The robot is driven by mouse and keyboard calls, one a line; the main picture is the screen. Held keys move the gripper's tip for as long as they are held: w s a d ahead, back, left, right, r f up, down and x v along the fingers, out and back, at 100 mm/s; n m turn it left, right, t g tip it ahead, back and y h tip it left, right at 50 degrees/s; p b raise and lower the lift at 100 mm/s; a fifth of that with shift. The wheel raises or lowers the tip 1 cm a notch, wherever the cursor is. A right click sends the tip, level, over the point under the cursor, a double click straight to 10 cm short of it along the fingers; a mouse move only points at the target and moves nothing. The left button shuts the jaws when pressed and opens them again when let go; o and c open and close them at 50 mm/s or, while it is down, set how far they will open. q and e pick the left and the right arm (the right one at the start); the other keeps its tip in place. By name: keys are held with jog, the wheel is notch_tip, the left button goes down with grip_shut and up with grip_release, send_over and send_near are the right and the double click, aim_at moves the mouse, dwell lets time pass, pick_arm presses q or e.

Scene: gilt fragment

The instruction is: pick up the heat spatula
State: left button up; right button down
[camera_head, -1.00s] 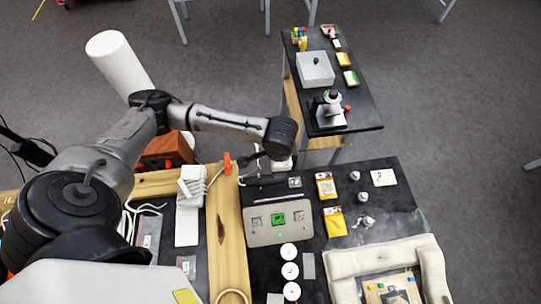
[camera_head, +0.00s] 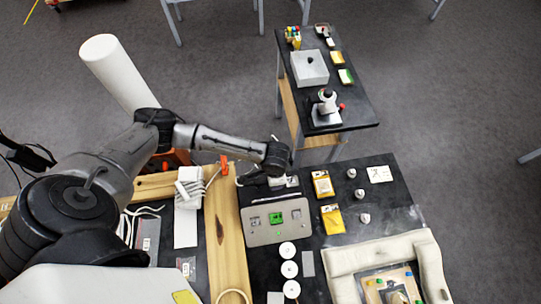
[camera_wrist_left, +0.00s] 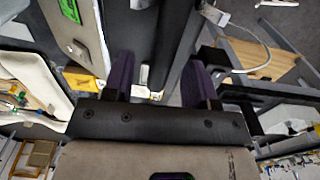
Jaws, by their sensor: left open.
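My left gripper (camera_head: 256,179) is low over the back edge of the control box (camera_head: 296,225) with a green display. In the left wrist view its two dark purple fingers (camera_wrist_left: 158,84) are apart, with nothing clamped. A long dark bar (camera_wrist_left: 172,38), possibly the heat spatula's handle or its rest, runs between and beyond the fingers. A small pale metal piece (camera_wrist_left: 144,76) shows beside it near the left finger. I cannot tell for sure which part is the spatula. In the head view the gripper and wrist cover most of that spot. My right gripper is not in view.
Yellow packets (camera_head: 333,219) and small pale knobs (camera_head: 362,194) lie to the right. White discs (camera_head: 288,250) are in front of the box. A padded cream frame (camera_head: 345,262) stands front right. A wooden strip (camera_head: 229,245) and white cords (camera_head: 209,178) are at the left.

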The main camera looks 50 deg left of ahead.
pick_arm(q)
jog(key=shift+f, duration=1.05)
jog(key=shift+c, duration=0.2)
grip_shut()
